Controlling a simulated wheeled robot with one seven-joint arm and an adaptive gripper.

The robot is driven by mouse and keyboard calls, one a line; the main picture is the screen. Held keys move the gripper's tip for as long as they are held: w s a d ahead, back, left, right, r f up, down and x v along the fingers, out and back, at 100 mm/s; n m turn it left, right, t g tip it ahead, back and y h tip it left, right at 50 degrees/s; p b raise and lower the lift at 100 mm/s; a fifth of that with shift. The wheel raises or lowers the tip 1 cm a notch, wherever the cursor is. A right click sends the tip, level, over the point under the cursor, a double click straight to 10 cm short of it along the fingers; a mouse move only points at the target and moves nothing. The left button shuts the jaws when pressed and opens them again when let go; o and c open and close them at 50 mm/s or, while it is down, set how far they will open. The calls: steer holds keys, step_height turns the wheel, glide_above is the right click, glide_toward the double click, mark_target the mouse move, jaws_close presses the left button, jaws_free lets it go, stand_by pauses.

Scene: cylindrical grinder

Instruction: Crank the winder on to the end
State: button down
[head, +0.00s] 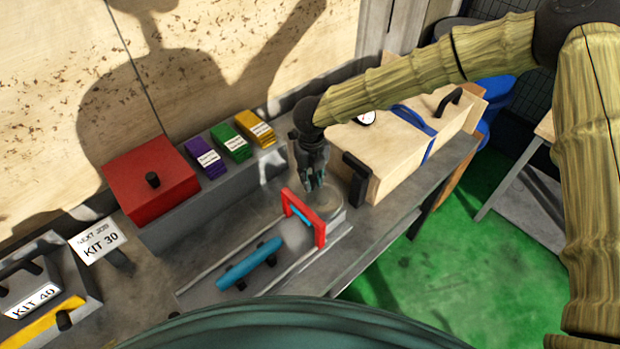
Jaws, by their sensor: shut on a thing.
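The winder appears to be the grey round piece (332,207) at the right end of a long grey bed on the bench. My gripper (315,184) points down over it, just behind a red upright frame (319,235). Its fingers are close together on the winder's crank, which they mostly hide. A blue cylinder (249,264) lies along the bed to the left of the red frame, with black knobs beside it. A small blue part shows inside the red frame.
A wooden case (384,172) with black handles and a blue strap stands right of my gripper. A red box (150,178) and purple, green and yellow packs (235,143) sit behind left. KIT signs (100,243) stand at the left. Green floor (430,250) is open at right.

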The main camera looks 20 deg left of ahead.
stand_by(0.4)
steer(key=c, duration=1.3)
jaws_free()
step_height(320, 180, up, 12)
steer(key=shift+r, duration=0.1)
